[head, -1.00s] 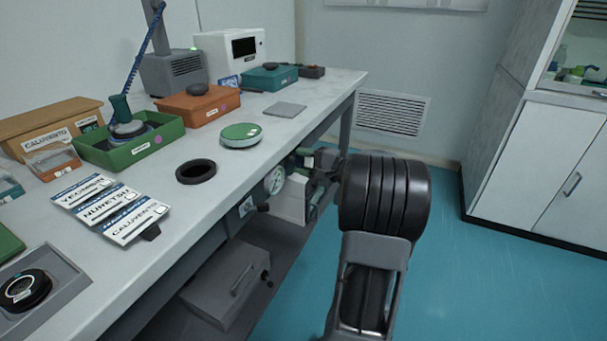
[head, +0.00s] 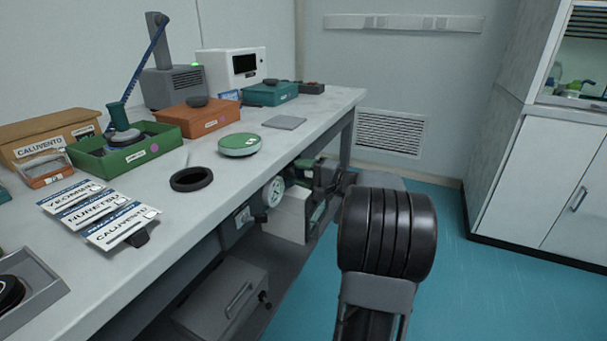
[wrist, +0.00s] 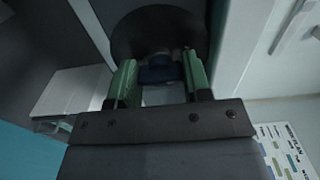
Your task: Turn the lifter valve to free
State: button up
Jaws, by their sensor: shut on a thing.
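My gripper (wrist: 157,78) shows in the wrist view with two green-padded fingers, shut on a small dark blue piece (wrist: 160,74) between them. I take this piece for the lifter valve's handle; its full shape and angle are hidden. A round dark disc lies just beyond the fingertips. In the head view my gripper (head: 304,170) is under the table's front edge, right of a round white gauge (head: 273,191). My wrist and arm hide much of this spot, so the valve's setting cannot be read.
The grey table (head: 225,185) holds label cards (head: 122,224), a black ring (head: 191,179), a green round case (head: 239,145) and several bins. A pale box (head: 285,217) hangs under its edge near my gripper. A grey case (head: 222,297) is lower down. The blue floor at right is clear.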

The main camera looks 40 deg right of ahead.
jog(key=o, duration=0.9)
jog(key=shift+s, duration=0.1)
jog(key=shift+p+v, duration=1.75)
jog(key=shift+v, duration=5.1)
jog(key=shift+d, duration=0.1)
